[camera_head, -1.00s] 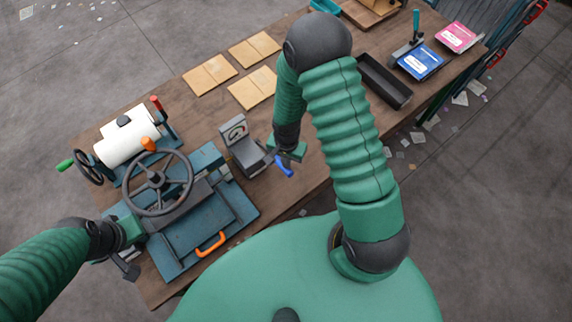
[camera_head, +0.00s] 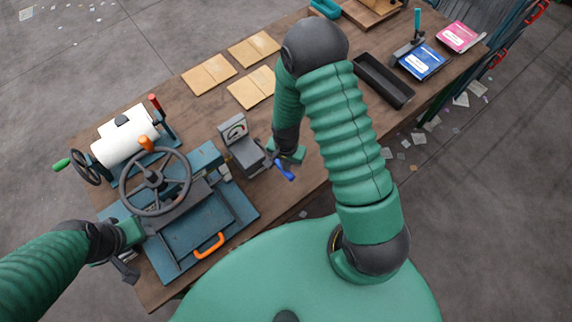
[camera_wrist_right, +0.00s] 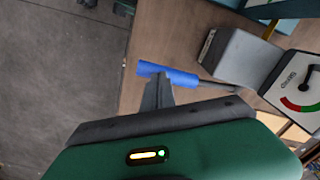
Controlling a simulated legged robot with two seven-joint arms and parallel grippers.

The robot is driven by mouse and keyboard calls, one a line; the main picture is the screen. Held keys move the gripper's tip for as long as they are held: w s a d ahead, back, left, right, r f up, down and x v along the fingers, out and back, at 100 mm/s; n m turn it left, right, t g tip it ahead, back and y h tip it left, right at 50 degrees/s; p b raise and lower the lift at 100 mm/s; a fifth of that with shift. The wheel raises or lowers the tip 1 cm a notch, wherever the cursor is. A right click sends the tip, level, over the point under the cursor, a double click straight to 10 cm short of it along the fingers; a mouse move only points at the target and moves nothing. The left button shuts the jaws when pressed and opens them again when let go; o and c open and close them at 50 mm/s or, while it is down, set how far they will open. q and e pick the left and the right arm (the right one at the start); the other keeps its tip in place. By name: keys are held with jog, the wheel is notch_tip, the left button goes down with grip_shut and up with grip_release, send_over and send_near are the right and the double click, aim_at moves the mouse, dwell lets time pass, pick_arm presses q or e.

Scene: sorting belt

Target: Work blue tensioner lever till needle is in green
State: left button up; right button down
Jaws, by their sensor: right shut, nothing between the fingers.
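The tensioner lever's blue handle (camera_head: 284,171) sticks out from the grey gauge unit (camera_head: 243,152) toward the table's front edge. In the right wrist view the handle (camera_wrist_right: 168,73) lies across the tips of my right gripper (camera_wrist_right: 157,92). The fingers are shut with nothing between them, at or against the handle; contact is unclear. My right gripper also shows in the head view (camera_head: 278,160), partly hidden by its wrist. The gauge dial (camera_wrist_right: 300,88) has a red and green band; its black needle appears off the green, pointing away from the band. My left gripper (camera_head: 126,269) is by the press; its jaws are unclear.
A blue press with a dark handwheel (camera_head: 156,181) and orange handle (camera_head: 209,245) stands left of the gauge. A white roll (camera_head: 122,135) is behind it. Tan boards (camera_head: 252,88) and a black tray (camera_head: 384,80) lie farther off. The table's front edge is close to the lever.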

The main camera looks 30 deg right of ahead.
jog(key=shift+a+f+b, duration=0.2)
jog(key=shift+f+b, duration=0.2)
jog(key=shift+f, duration=0.15)
jog(key=shift+w+f+b, duration=0.1)
jog(key=shift+f+b, duration=1.45)
jog(key=shift+f, duration=0.4)
jog(key=shift+d+r, duration=0.1)
jog(key=shift+r, duration=0.05)
notch_tip(320, 180, up, 14)
jog(key=p, duration=1.1)
jog(key=shift+f, duration=0.2)
